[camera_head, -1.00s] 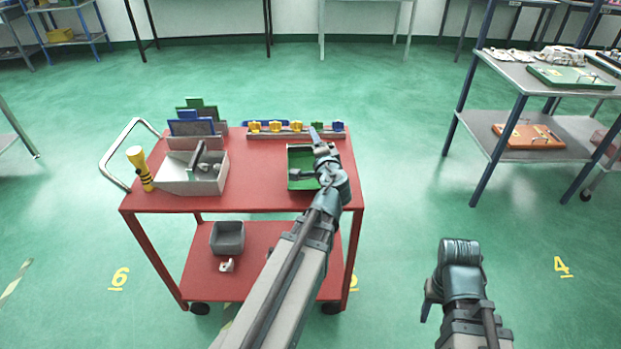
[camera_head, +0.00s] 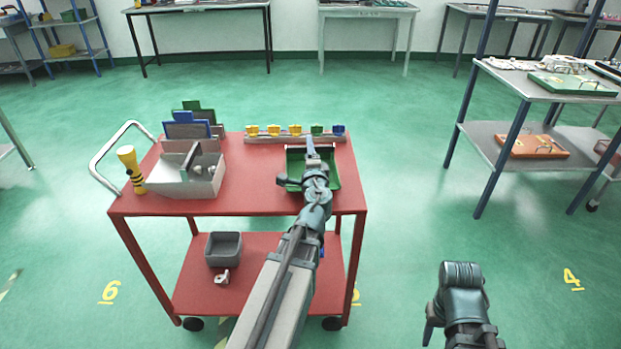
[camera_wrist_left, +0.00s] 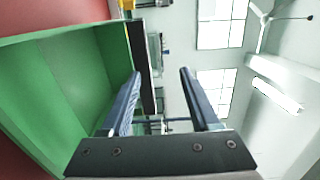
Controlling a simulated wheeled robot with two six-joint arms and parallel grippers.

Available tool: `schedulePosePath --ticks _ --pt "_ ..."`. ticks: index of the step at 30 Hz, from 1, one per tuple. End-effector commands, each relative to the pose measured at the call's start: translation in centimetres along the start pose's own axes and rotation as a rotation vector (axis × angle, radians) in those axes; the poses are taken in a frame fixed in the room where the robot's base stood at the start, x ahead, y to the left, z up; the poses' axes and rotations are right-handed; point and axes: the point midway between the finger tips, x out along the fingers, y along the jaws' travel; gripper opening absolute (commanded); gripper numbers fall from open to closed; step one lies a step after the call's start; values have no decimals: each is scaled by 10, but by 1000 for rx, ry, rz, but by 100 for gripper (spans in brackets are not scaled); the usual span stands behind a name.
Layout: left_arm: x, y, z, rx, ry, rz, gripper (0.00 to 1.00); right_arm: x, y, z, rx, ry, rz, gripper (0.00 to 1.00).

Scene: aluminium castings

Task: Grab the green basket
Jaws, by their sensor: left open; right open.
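The green basket (camera_head: 333,172) stands on the red cart's top, at its right part; my left arm covers part of it. My left gripper (camera_head: 311,150) is over the basket. In the left wrist view, the basket's green inside (camera_wrist_left: 60,85) fills the left, and the left gripper (camera_wrist_left: 158,88) is open. One finger overlaps the green inside, the other is out past the dark-edged rim. The rim shows between the two fingers; I see no grip on it. My right gripper (camera_head: 430,325) hangs low at the right, clear of the cart, only partly visible.
The red cart (camera_head: 250,200) also carries a grey bin (camera_head: 205,180), a yellow-black torch (camera_head: 131,168), upright panels (camera_head: 190,122) and a rack of coloured knobs (camera_head: 295,133). A grey box (camera_head: 224,248) is on the lower shelf. A table (camera_head: 500,130) stands right; floor between is clear.

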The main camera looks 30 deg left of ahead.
Motion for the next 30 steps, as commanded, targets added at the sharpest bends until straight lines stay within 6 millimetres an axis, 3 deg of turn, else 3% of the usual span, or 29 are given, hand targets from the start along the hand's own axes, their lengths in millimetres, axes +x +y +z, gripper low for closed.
schedulePosePath --ticks 1,5,8,17,27,30 --pt "0 15 0 0 0 0 62 15 -2 -1 0 0 0 50" --pt "0 31 0 0 0 0 62 30 -3 -2 0 0 0 50" --pt "12 25 -1 0 -1 0 62 24 -2 -1 0 0 0 50" --pt "21 24 0 -1 -1 0 62 24 -2 -1 0 0 0 50" --pt "72 24 -1 -1 -1 -1 62 24 -2 -1 0 0 0 50" --pt "76 24 0 -1 0 -1 62 24 -2 -1 0 0 0 50"
